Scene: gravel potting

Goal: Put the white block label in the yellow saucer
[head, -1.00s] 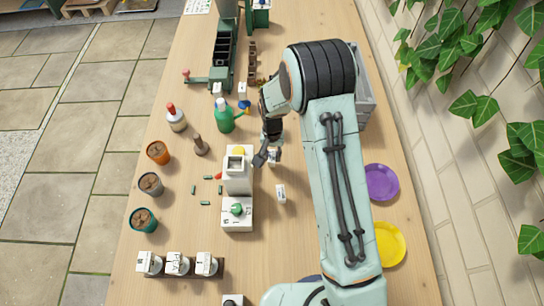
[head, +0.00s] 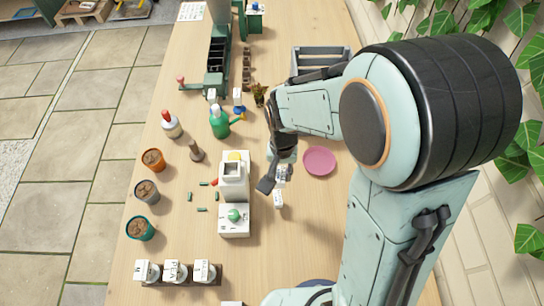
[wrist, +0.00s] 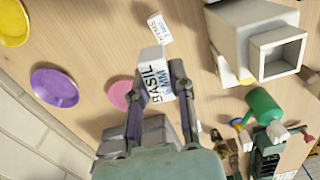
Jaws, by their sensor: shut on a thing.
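My gripper (wrist: 160,78) is shut on a white block label (wrist: 154,62) with dark BASIL lettering, one finger on each side of it. In the head view my gripper (head: 274,178) holds the block (head: 284,173) over the table, right of the white machine. The yellow saucer (wrist: 12,22) shows at the top left corner of the wrist view, partly cut off and apart from the block. In the head view my arm hides it.
A purple saucer (wrist: 55,88) and a pink saucer (wrist: 119,94) lie between my gripper and the yellow one. Another white label block (wrist: 159,27) is on the table. A white machine (head: 234,180), green watering can (head: 220,120) and grey crate (head: 320,62) stand nearby.

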